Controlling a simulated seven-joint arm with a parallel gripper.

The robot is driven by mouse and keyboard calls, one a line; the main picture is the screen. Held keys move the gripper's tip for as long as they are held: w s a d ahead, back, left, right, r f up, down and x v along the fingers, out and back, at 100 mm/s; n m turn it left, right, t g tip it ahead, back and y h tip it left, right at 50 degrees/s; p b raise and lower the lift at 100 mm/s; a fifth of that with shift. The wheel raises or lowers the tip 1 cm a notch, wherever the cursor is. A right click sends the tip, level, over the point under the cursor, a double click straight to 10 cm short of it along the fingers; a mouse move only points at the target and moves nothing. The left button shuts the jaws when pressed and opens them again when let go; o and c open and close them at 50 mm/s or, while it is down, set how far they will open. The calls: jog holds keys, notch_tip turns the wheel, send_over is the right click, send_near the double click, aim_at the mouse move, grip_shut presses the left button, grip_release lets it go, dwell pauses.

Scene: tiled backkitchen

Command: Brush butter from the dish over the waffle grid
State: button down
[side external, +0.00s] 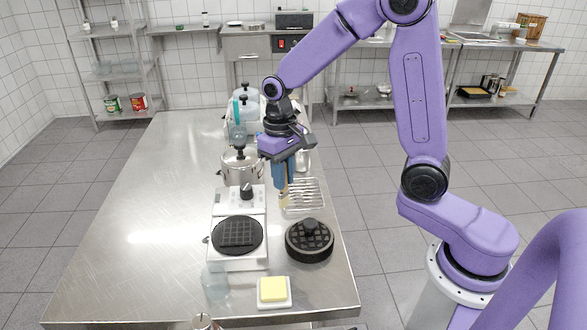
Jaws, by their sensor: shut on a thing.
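The waffle grid (237,236) is a round black plate on a white appliance (244,200) with a black knob. The butter dish (287,303) is a small white dish with a yellow block of butter (272,288), near the table's front edge. My gripper (283,184) points down behind and right of the waffle grid, beside the wire rack. It is shut on a brush (284,199) with a pale lower end. The brush's upper part is hidden between the fingers. The brush is apart from both the grid and the butter.
A round black gridded piece with a knob (310,240) sits right of the waffle grid. A wire rack (308,196) lies behind it. A steel pot (240,168) and glass jars stand farther back. A clear glass (214,283) stands left of the butter dish. The steel table's left side (130,220) is clear.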

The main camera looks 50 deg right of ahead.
jog(key=s+a+r+g, duration=0.2)
jog(key=s+a, duration=0.3)
jog(key=a, duration=0.3)
jog(key=s+a+r+g, duration=0.1)
jog(key=s+a+r, duration=0.3)
jog(key=a, duration=0.5)
jog(key=shift+y, duration=0.3)
jog(key=shift+s+d+f, duration=0.1)
jog(key=shift+s+f, duration=0.05)
jog(key=shift+f, duration=1.05)
jog(key=shift+s+d+f, duration=0.1)
jog(key=shift+f, duration=1.05)
jog(key=shift+s+d+f, duration=0.1)
jog(key=shift+s+f, duration=0.05)
jog(key=shift+f, duration=1.05)
jog(key=shift+f, duration=0.65)
notch_tip(320, 180, up, 7)
jog(key=shift+a, duration=0.1)
jog(key=shift+w, duration=0.1)
